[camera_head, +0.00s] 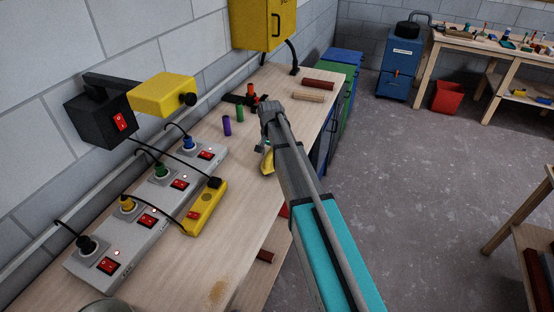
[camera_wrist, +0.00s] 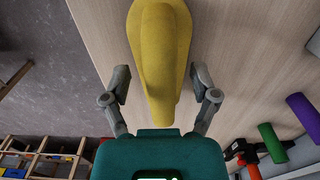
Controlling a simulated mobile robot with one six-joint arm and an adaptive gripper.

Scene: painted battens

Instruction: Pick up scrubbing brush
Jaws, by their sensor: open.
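A yellow rounded object, which looks like the scrubbing brush (camera_wrist: 158,45), lies on the wooden bench in the wrist view. Its bristles do not show. In the head view only a small part of the yellow brush (camera_head: 267,163) shows beside my arm, which hides the rest. My gripper (camera_wrist: 160,78) is open, with one finger on each side of the brush and a visible gap to it on both sides. In the head view my gripper (camera_head: 264,140) is over the bench and partly hidden by my wrist.
Grey socket strips (camera_head: 130,240) with plugs and a yellow box (camera_head: 205,208) lie left. Two battens (camera_head: 310,96) lie at the far end.

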